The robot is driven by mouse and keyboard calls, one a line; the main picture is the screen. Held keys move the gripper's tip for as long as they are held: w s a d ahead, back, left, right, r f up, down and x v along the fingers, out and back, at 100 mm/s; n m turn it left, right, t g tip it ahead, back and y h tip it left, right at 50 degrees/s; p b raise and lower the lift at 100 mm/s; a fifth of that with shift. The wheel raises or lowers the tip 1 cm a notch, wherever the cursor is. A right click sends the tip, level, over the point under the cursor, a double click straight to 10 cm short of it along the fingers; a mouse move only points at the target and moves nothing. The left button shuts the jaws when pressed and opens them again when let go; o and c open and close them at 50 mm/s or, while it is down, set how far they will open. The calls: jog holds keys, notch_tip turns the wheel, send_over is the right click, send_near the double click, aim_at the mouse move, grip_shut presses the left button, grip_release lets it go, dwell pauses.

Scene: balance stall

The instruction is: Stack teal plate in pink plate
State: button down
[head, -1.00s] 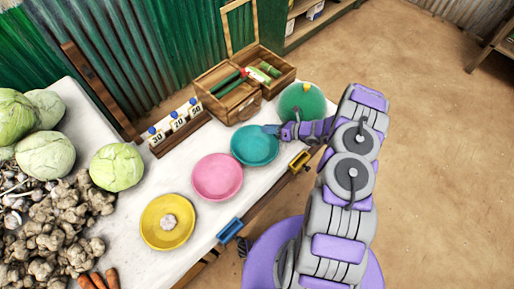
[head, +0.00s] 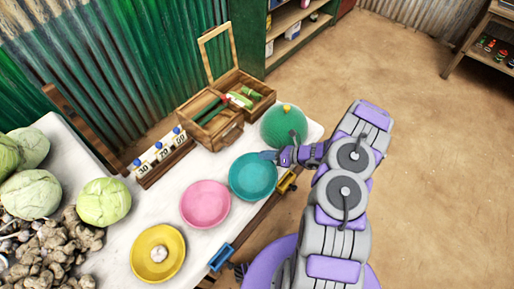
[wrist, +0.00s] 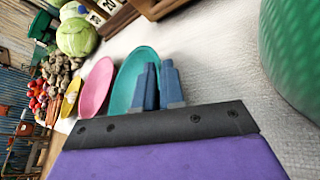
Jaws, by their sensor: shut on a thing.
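The teal plate (head: 253,179) is on the white table, at the right of the row of plates. My gripper (head: 268,156) is at the teal plate's far right rim and shut on it. In the wrist view the two blue fingers (wrist: 158,88) stand at the near rim of the teal plate (wrist: 128,75). The pink plate (head: 205,204) lies just left of the teal plate and looks empty; it also shows in the wrist view (wrist: 97,88). I cannot tell whether the teal plate is lifted off the table.
A yellow plate (head: 157,252) holding a pale bulb lies left of the pink plate. A green dome (head: 284,126) stands close behind my gripper. An open wooden box (head: 218,125), number cards (head: 162,154) and cabbages (head: 103,201) line the back and left.

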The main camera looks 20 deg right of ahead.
jog(key=s+d, duration=0.1)
jog(key=s, duration=0.2)
jog(key=s+d+p, duration=0.1)
jog(key=s, duration=0.2)
jog(key=s+d+r, duration=0.1)
jog(key=s+d, duration=0.1)
jog(key=s, duration=0.1)
jog(key=shift+s+p, duration=0.15)
jog(key=shift+p, duration=0.15)
jog(key=shift+w+d+r, duration=0.1)
jog(key=shift+w+r, duration=0.15)
jog(key=shift+w, duration=0.05)
jog(key=w+a+r+m+t+h, duration=0.2)
jog(key=w+r+m+t+h, duration=0.25)
jog(key=w+r, duration=1.5)
jog(key=s+a+r+m+t+h, duration=0.1)
jog(key=a+r+m+h, duration=0.1)
jog(key=r, duration=0.9)
jog(key=s+a+r+m+t+h, duration=0.1)
jog(key=a+r, duration=0.3)
jog(key=r, duration=0.7)
jog(key=shift+s+a+m+h, duration=0.2)
jog(key=shift+a+m+h, duration=0.15)
jog(key=shift+m, duration=0.3)
